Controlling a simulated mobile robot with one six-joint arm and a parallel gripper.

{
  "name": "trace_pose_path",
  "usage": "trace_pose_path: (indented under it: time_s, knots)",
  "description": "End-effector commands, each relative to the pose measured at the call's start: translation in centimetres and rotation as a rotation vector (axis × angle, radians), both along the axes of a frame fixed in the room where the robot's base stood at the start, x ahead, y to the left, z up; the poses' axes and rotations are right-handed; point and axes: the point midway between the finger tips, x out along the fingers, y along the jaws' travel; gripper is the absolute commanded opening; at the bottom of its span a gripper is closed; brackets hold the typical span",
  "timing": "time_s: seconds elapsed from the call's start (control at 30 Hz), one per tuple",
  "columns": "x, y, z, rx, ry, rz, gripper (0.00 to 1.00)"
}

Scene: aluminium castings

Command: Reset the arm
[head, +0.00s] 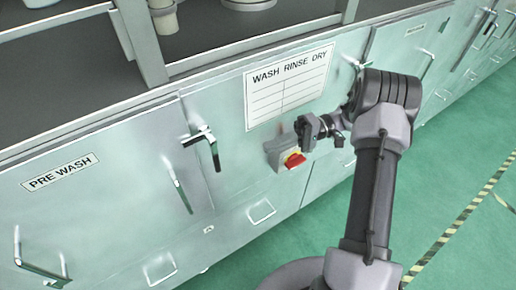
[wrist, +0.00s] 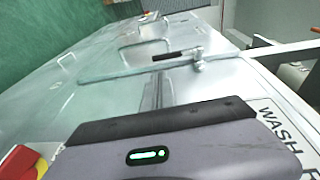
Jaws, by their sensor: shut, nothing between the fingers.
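My arm rises from the bottom of the head view and bends over at the top right. My gripper (head: 308,132) points left, towards the washer's front panel. It is shut and empty. It is close to the grey switch box (head: 277,152) with its red and yellow knob (head: 294,160), just above and to the right of it. Whether it touches the box or the panel cannot be told. In the wrist view the red knob (wrist: 18,162) shows at the lower left edge. The fingertips are not clear there.
The washer's metal front carries a PRE WASH label (head: 60,172), a WASH RINSE DRY sign (head: 289,86) and a door handle (head: 205,146). Another handle (head: 40,270) sticks out at lower left. Green floor (head: 450,190) with a striped line lies open on the right.

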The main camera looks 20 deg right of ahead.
Motion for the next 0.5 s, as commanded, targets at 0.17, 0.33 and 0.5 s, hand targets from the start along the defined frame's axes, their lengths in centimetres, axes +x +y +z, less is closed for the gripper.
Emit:
trace_pose_path:
  time_s: [0.17,0.33,0.5]
  knots:
    - [0.11,-1.28,-0.04,-0.001,0.001,0.0,0.0]
    - [0.14,-1.38,-0.02,0.0,0.001,0.0,0.0]
    - [0.13,-1.36,-0.02,0.0,0.0,0.0,0.0]
